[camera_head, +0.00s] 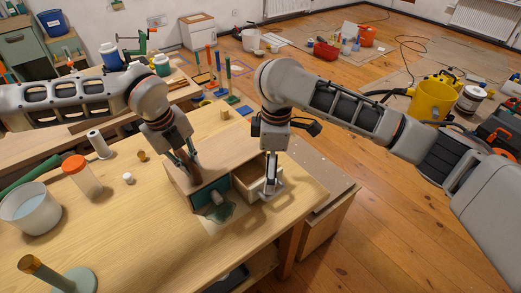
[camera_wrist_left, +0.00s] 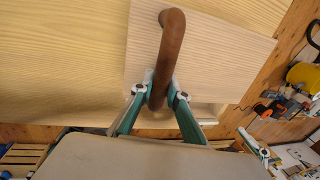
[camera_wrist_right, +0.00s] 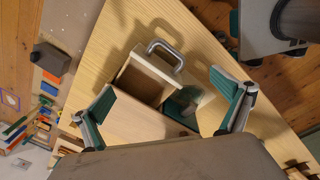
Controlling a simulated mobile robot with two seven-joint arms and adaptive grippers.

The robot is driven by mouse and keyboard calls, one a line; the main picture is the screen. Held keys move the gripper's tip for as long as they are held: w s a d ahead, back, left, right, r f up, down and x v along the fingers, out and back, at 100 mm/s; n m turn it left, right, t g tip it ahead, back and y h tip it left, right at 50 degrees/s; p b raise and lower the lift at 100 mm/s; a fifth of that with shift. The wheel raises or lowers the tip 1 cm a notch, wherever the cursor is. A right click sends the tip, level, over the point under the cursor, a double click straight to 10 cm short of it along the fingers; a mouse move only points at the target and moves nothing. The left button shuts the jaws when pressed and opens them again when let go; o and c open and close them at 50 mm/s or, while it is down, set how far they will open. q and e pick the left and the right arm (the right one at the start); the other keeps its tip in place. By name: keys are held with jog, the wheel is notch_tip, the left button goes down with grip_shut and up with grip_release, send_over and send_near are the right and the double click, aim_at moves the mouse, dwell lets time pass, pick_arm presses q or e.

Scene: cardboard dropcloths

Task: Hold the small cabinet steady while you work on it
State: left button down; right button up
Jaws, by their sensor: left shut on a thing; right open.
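The small wooden cabinet (camera_head: 222,160) stands on the workbench, with a dark green compartment (camera_head: 210,196) in its front. Beside that compartment its drawer (camera_head: 246,183) is pulled out; the drawer looks empty in the right wrist view (camera_wrist_right: 143,82) and has a metal loop handle (camera_wrist_right: 166,50). My left gripper (camera_wrist_left: 160,92) is shut on the brown curved handle (camera_wrist_left: 172,45) on the cabinet's top. My right gripper (camera_head: 271,182) is open at the drawer's front end. In the right wrist view its fingers (camera_wrist_right: 164,92) are spread wide, with the cabinet between them and the loop handle beyond.
A white bucket (camera_head: 30,208), an orange-lidded jar (camera_head: 82,176), a thread spool (camera_head: 98,144) and a green-based post (camera_head: 70,278) stand on the bench's left side. A small wooden block (camera_head: 225,113) lies behind the cabinet. The bench front is mostly clear.

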aim_at(255, 181)
jog(key=w+a+r+m, duration=0.3)
jog(key=m, duration=0.7)
jog(key=shift+t, duration=0.3)
jog(key=f, duration=0.4)
jog(key=w+f, duration=0.1)
jog(key=f, duration=0.3)
jog(key=w+f, duration=0.1)
jog(key=f, duration=0.3)
jog(key=shift+a+f, duration=0.15)
jog(key=shift+a, duration=0.15)
jog(key=c, duration=1.1)
jog(key=shift+s, duration=0.1)
